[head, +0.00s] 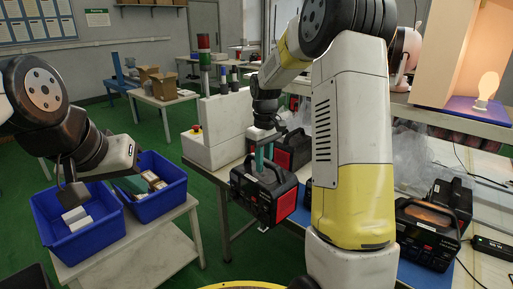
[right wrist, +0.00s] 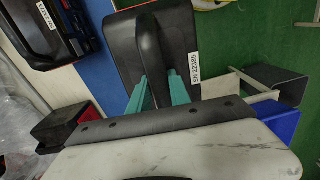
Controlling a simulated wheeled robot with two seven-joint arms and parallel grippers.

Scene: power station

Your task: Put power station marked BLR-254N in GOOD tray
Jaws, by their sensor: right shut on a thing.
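My right gripper (head: 262,158), with teal fingers, is shut on the handle of a black and red power station (head: 262,200). It holds the station beside the edge of the workbench. In the right wrist view both teal fingers (right wrist: 158,92) grip the handle of the held station (right wrist: 180,40), whose white label seems to read SN 22385. No BLR-254N marking is readable. Two blue trays stand at the left: one (head: 82,240) with white boxes, the other (head: 160,208) with small boxes. No GOOD marking is readable. My left gripper (head: 70,196) hangs over the left tray; its fingers are unclear.
Another power station (head: 293,148) stands on the bench behind the held one; more stand at the right, including one (head: 428,236). A light tower (head: 204,62) rises from a white machine (head: 225,125). Green floor (head: 215,255) lies open between the trays' table and the bench.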

